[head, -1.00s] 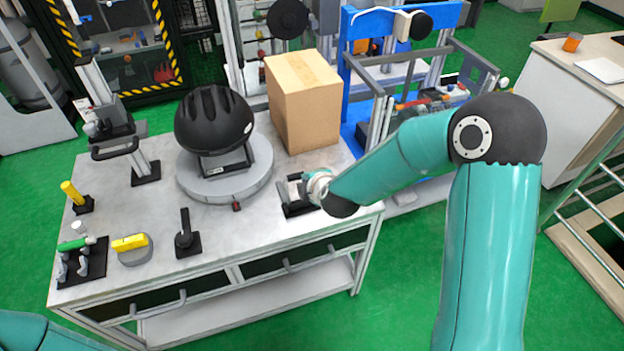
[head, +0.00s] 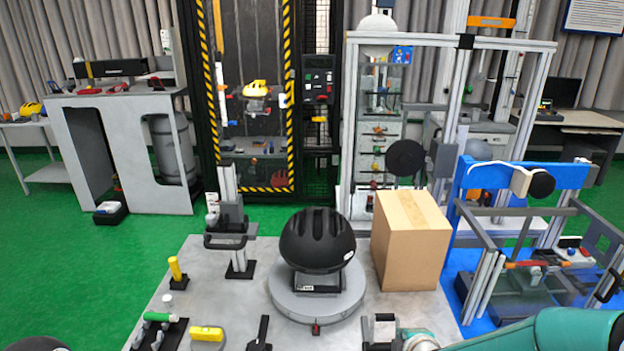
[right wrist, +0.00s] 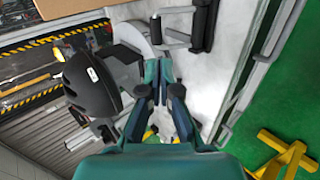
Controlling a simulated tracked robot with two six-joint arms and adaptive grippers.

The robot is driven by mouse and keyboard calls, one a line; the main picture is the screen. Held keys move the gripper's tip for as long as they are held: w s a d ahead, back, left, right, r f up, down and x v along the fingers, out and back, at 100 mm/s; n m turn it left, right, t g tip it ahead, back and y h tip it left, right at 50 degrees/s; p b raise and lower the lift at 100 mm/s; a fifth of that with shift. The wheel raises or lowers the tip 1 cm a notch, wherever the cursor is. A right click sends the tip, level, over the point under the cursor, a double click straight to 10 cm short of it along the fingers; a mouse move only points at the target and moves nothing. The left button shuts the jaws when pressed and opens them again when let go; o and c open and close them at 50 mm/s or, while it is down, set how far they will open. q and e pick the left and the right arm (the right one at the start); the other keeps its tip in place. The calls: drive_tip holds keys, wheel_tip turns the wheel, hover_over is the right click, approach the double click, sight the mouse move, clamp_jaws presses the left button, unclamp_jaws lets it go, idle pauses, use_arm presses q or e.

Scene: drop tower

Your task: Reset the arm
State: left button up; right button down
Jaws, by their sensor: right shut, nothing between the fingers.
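My right arm (head: 560,330), teal, enters the head view at the lower right and reaches over the front right of the workbench; its end is cut off by the bottom edge. In the right wrist view my right gripper (right wrist: 158,68) is shut and empty. Its fingers point over the bench, with the black helmet (right wrist: 92,82) to their left. I cannot tell the exact gap to the bench. In the head view the helmet (head: 317,238) sits on a grey round turntable (head: 318,302). My left gripper is not in view.
A cardboard box (head: 412,245) stands right of the helmet. A black-handled stand (head: 238,240) and a yellow-topped post (head: 175,270) are on the left. A small black stand (head: 380,328) is at the front. A blue frame (head: 520,178) stands right.

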drive_tip(key=s+a+f+m+g+y, duration=0.1)
drive_tip(key=s+a+f+g, duration=0.1)
drive_tip(key=s+f, duration=0.45)
drive_tip(key=s+a+f+g+y, duration=0.1)
drive_tip(key=s+a+f+g, duration=0.15)
drive_tip(key=f, duration=0.65)
drive_tip(key=s+a+f+m+g+y, duration=0.1)
drive_tip(key=s+a+f+m+g, duration=0.1)
drive_tip(key=s+m, duration=0.5)
drive_tip(key=s+a+f+m+g+y, duration=0.2)
drive_tip(key=s+a+f+m, duration=0.2)
drive_tip(key=s+m, duration=0.3)
drive_tip(key=shift+s+a+f+m+g, duration=0.35)
drive_tip(key=shift+a+m, duration=0.45)
drive_tip(key=shift+m, duration=0.9)
